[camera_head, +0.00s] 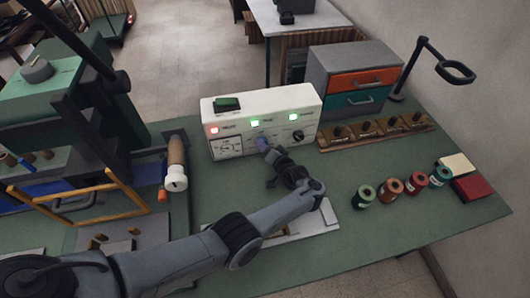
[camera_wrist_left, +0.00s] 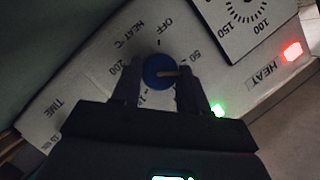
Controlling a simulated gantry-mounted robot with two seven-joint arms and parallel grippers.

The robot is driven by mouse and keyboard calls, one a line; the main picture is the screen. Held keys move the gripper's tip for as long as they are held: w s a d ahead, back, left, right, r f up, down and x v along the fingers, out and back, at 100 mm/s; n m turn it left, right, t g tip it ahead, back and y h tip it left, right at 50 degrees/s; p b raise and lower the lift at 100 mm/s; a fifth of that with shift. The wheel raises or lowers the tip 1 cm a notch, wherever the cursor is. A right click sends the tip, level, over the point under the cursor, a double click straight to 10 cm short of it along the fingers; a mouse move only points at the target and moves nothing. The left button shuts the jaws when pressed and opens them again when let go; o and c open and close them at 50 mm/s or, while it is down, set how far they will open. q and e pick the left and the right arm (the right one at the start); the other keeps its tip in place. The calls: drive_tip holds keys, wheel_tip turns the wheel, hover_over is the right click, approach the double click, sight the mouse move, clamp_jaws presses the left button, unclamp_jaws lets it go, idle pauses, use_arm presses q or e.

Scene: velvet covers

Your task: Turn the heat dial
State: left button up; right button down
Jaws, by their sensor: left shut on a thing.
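The white control box (camera_head: 235,112) stands on the green bench. The blue heat dial (camera_head: 262,145) is on its front face, in the middle. In the left wrist view the same dial (camera_wrist_left: 160,72) is round and blue, with a pale pointer line toward the right of the picture, near the 50 mark. The scale around it reads OFF, 50, 200 and "HEAT °C". My left gripper (camera_head: 269,153) reaches the box front. Its fingers (camera_wrist_left: 158,84) are shut on the dial, one on each side. My right gripper is not in view.
A black knob (camera_head: 298,136) sits right of the dial. Lit indicators, one red (camera_head: 214,130) and two green (camera_head: 254,123), are above. Several spools (camera_head: 390,189) and a wooden rack (camera_head: 375,130) stand right. A white-capped roller (camera_head: 176,182) stands left.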

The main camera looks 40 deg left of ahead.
use_arm(q)
drive_tip(key=m+y+b, duration=0.1)
drive_tip(key=m+b, duration=0.1)
drive_tip(key=b, duration=0.1)
drive_tip(key=m+y+b, duration=0.1)
drive_tip(key=m+b, duration=0.1)
drive_tip(key=b, duration=0.1)
drive_tip(key=shift+w+f+g, duration=0.1)
drive_tip(key=shift+f+g, duration=0.3)
drive_tip(key=shift+m+y+b, duration=0.6)
drive_tip(key=shift+m+b, duration=0.35)
drive_tip(key=shift+m, duration=0.25)
drive_tip(key=shift+m+y+b, duration=0.4)
drive_tip(key=shift+m+b, duration=0.25)
drive_tip(key=shift+m, duration=0.45)
drive_tip(key=o, duration=1.1)
drive_tip(key=shift+c, duration=0.2)
drive_tip(key=shift+d, duration=0.15)
